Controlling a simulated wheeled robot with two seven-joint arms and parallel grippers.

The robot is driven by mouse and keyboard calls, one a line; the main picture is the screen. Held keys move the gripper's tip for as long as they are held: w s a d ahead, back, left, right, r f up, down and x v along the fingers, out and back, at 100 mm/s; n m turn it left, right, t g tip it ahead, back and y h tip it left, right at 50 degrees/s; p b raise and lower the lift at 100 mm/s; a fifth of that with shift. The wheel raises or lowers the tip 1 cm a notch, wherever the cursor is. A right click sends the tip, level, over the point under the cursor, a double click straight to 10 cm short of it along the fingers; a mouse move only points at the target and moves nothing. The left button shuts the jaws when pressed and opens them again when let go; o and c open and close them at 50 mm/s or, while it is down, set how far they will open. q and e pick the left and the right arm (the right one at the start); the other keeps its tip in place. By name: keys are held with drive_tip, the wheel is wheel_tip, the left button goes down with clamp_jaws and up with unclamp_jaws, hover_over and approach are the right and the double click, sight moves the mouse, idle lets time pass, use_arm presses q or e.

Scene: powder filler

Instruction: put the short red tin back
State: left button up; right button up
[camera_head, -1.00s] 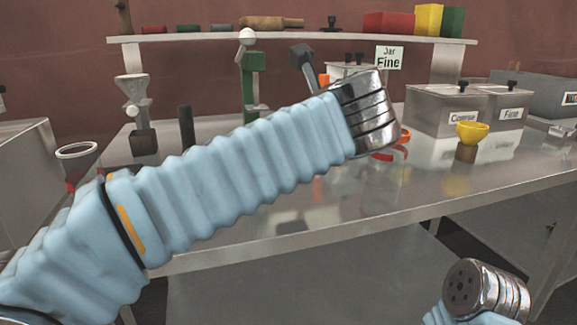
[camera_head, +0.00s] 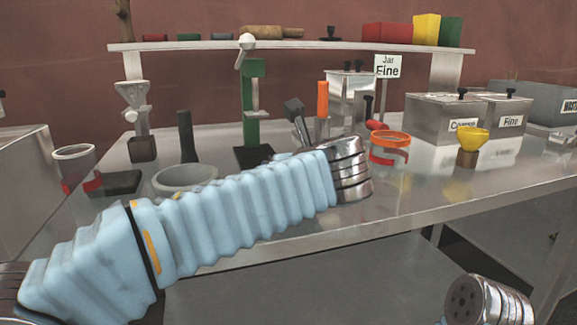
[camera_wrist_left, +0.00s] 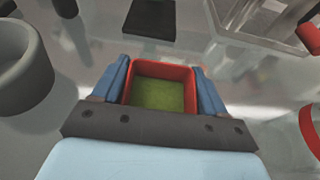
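In the left wrist view, a square red tin (camera_wrist_left: 161,68) with yellow-green contents sits between the blue fingers of my left gripper (camera_wrist_left: 163,85). The fingers lie along its two sides with no clear gap, so the gripper looks shut on it. Whether the tin touches the table cannot be told. In the head view my left arm hides this gripper and the tin. A row of tins stands on the back shelf (camera_head: 290,45), including a short red one (camera_head: 155,38) and a short green one (camera_head: 188,37). My right gripper is out of view; only its arm shows at lower right.
A grey bowl (camera_head: 185,178) is left of my left gripper, and a green stand (camera_head: 253,110) is behind it. An orange-rimmed dish (camera_head: 390,140) is to the right. Bins (camera_head: 440,120) and a yellow funnel (camera_head: 471,138) stand farther right. The front right tabletop is clear.

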use_arm(q)
drive_tip(key=o, duration=0.4)
drive_tip(key=shift+s+r, duration=0.15)
drive_tip(key=shift+r, duration=0.05)
drive_tip(key=v, duration=1.1)
drive_tip(key=shift+s+d+r+p, duration=0.1)
drive_tip(key=shift+s+r+p, duration=0.05)
drive_tip(key=shift+s+p, duration=0.15)
